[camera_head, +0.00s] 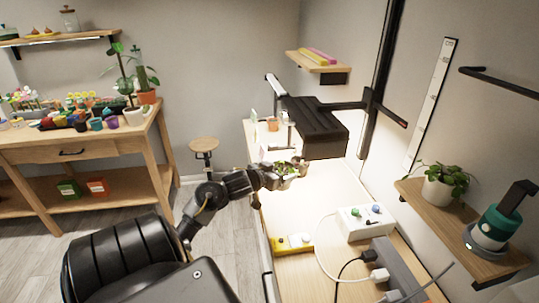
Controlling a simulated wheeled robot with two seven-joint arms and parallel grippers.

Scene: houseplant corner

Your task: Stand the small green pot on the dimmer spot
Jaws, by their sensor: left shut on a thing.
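My left gripper (283,177) is at the middle of the camera_head view, over the lit bench. It is shut on a small potted plant (291,165) with green leaves. The fingers hide most of the pot, so I cannot tell its colour. The plant looks roughly upright, and I cannot tell whether its base touches the bench. The wooden bench (322,206) is very bright under a black lamp head (318,127) and dimmer toward its near end. My right gripper is out of view.
A white box with coloured knobs (362,222) and a power strip with plugs (398,270) stand on the bench's right. A yellow-and-white item (292,243) lies at its near left. A shelf with a white-potted plant (438,193) is at right. A crowded table (82,148) is at left.

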